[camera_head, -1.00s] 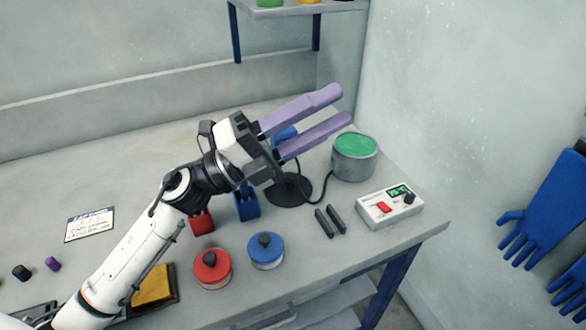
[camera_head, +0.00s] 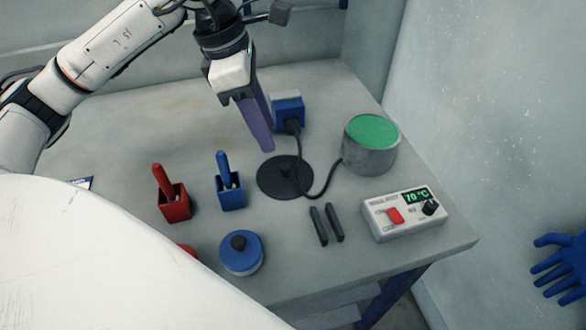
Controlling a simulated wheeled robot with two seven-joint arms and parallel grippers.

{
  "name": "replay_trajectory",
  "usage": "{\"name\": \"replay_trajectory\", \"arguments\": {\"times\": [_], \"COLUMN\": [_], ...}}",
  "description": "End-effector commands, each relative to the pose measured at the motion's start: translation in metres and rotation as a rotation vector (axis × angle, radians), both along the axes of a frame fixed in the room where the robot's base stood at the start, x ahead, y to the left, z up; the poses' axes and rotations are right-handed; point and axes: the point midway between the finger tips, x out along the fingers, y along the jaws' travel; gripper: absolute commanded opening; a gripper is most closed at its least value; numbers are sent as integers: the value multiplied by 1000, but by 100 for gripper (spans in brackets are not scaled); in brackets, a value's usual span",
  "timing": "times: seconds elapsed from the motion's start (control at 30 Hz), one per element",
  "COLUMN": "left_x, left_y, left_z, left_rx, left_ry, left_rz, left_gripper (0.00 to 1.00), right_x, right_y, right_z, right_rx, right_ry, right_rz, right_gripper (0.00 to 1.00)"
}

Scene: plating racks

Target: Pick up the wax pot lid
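The flat black disc (camera_head: 270,180) on the bench may be the wax pot lid; I cannot be sure. A black cord lies across it. The grey wax pot (camera_head: 370,155), with a green top surface, stands to its right. My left gripper (camera_head: 263,145) comes down from above with purple fingers pointing down. Its tips appear just behind and left of the disc in the picture, apart from it as far as I can see. The fingers overlap side-on, so their gap is hidden. My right gripper is not in view.
A white control box (camera_head: 405,213) and two black bars (camera_head: 327,224) lie in front of the pot. A blue holder (camera_head: 231,192), red holder (camera_head: 174,203) and blue jar (camera_head: 241,260) stand left. A blue socket box (camera_head: 289,108) is behind the disc.

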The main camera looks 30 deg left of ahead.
Motion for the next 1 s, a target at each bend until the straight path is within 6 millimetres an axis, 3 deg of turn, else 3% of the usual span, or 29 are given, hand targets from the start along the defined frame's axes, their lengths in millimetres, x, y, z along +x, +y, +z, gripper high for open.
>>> {"name": "replay_trajectory", "arguments": {"times": [0.1, 0.37, 0.63, 0.97, 1.0], "left_x": [2, 6, 11, 13, 13], "left_y": [-6, -13, -26, -28, -28], "left_z": [-19, -40, -76, -83, -83], "left_rx": [-3, -5, -8, -6, -6], "left_ry": [4, 3, 4, 0, 0], "left_rz": [-4, -4, -2, -2, -2], "left_gripper": [39, 39, 39, 39, 32], "right_x": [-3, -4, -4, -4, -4], "right_y": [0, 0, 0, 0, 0], "right_z": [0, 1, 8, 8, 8], "right_rx": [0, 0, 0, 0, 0], "right_ry": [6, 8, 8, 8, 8], "right_rz": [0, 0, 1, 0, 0], "right_gripper": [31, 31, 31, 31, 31]}}
